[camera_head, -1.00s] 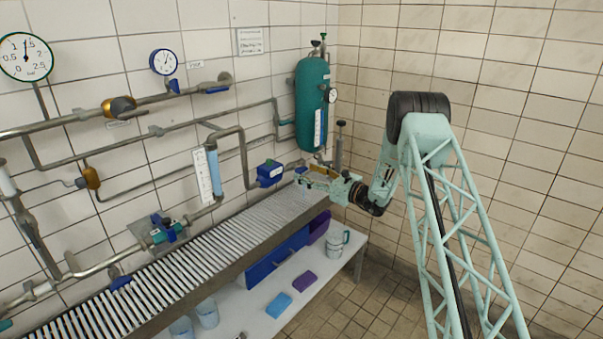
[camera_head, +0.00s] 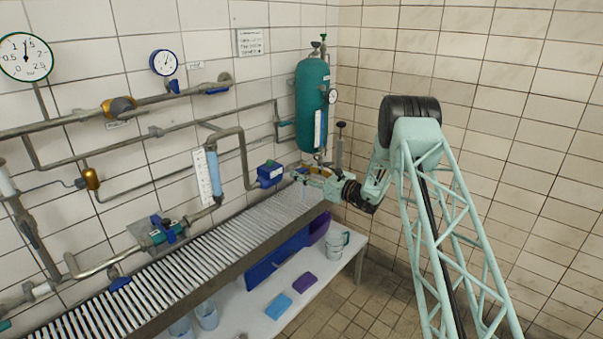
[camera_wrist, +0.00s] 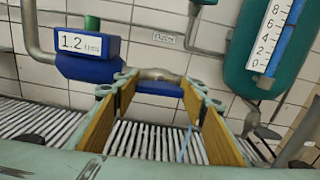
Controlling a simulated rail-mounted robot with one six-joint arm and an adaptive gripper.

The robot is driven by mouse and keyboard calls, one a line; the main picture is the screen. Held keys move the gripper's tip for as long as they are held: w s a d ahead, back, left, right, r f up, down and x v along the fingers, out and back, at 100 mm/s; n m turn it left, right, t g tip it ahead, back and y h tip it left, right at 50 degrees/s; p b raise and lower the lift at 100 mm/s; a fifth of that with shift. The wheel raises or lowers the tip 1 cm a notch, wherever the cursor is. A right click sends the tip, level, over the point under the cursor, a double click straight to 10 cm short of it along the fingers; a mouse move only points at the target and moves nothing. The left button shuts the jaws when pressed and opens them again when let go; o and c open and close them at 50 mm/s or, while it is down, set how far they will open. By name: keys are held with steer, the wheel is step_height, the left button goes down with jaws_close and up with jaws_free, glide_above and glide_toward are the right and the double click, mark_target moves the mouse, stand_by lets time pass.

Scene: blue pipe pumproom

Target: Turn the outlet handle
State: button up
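A blue handle (camera_wrist: 158,88) shows in the wrist view below a bent metal pipe, beside the flow meter reading 1.2; I take it as the outlet handle. My gripper (camera_wrist: 157,80) is open, with its yellow-padded fingers on either side of this handle. The handle's ends are partly hidden behind the fingers, and I cannot tell whether they touch. In the head view, my gripper (camera_head: 298,174) is below the green tank, at the far end of the grating, and the handle is too small to make out clearly there.
The blue flow meter (camera_wrist: 85,55) is close on the left; it also shows in the head view (camera_head: 270,174). The green tank (camera_head: 312,105) stands above my gripper, with a scale (camera_wrist: 272,36) on it. The slatted grating (camera_head: 190,258) lies below. The right wall side is free.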

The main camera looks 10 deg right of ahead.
steer(key=shift+n+b, duration=0.6)
steer(key=shift+b, duration=0.1)
steer(key=shift+c, duration=0.2)
steer(key=o, duration=0.9)
steer(key=shift+s, duration=0.1)
steer(key=shift+v, duration=5.95)
steer(key=shift+a, duration=0.1)
